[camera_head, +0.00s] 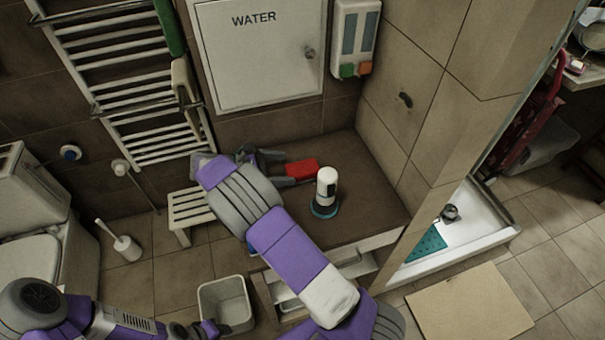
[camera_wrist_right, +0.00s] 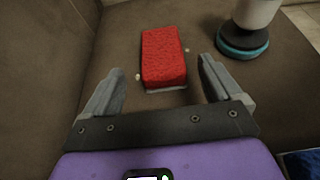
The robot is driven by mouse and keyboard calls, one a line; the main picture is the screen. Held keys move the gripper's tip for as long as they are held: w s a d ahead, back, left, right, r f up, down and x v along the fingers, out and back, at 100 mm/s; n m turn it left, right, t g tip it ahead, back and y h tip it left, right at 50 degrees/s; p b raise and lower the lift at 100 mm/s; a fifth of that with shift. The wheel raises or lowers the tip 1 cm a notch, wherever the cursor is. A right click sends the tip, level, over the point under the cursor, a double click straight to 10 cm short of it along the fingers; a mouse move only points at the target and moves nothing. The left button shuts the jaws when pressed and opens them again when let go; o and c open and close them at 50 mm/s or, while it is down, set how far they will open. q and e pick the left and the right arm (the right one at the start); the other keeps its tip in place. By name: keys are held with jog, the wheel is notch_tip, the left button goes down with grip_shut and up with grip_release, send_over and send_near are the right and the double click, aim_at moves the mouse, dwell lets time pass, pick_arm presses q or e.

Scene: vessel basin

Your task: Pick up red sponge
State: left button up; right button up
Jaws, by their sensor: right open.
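The red sponge (camera_head: 301,169) lies on the brown ledge in the head view. In the right wrist view the red sponge (camera_wrist_right: 163,55) lies ahead, around the line between the fingertips, with its near end closest to me. My right gripper (camera_head: 282,167) is open, with its fingers low over the ledge just left of the sponge. In the right wrist view the right gripper (camera_wrist_right: 162,80) has one finger on each side, with gaps to the sponge. My left arm is at the lower left; its gripper (camera_head: 186,331) is only partly seen at the bottom edge.
A white bottle-like device (camera_head: 326,188) on a teal round base stands right of the sponge; its base (camera_wrist_right: 243,42) shows in the right wrist view. The wall with a WATER cabinet (camera_head: 258,55) is behind. A bin (camera_head: 226,304) stands on the floor in front.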

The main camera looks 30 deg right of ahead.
aim_at(290, 171)
jog(key=b+x, duration=0.1)
jog(key=x, duration=0.3)
jog(key=shift+s+d+f+b, duration=0.15)
jog(key=shift+f+b, duration=0.25)
jog(key=shift+f, duration=0.1)
jog(key=shift+d, duration=0.3)
jog(key=shift+c, duration=0.3)
jog(key=c, duration=1)
